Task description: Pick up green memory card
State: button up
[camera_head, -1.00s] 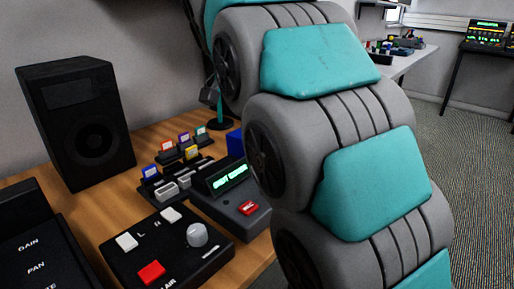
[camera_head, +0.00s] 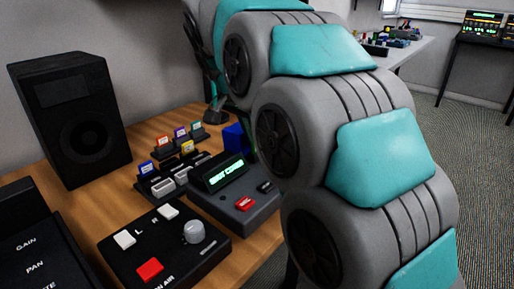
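The green memory card (camera_head: 196,127) stands upright at the right end of the back row of a dark card holder on the wooden desk. A purple card (camera_head: 180,132) and a red card (camera_head: 165,142) stand to its left in the same row. A yellow card (camera_head: 187,147) and a blue card (camera_head: 147,167) stand in the row in front. My gripper (camera_head: 208,85) appears as dark parts beyond my large grey and teal arm, above and behind the cards. Its fingers are too small and dark to tell open from shut. I see no card in it.
A device with a green display (camera_head: 223,177) and a control box with a knob (camera_head: 194,232) stand in front of the holder. A blue block (camera_head: 236,139) is right of the cards. A black speaker (camera_head: 70,120) stands at left. My arm blocks the right side.

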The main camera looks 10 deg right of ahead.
jog(key=shift+w+d+f, duration=0.15)
jog(key=shift+f, duration=0.35)
grip_shut()
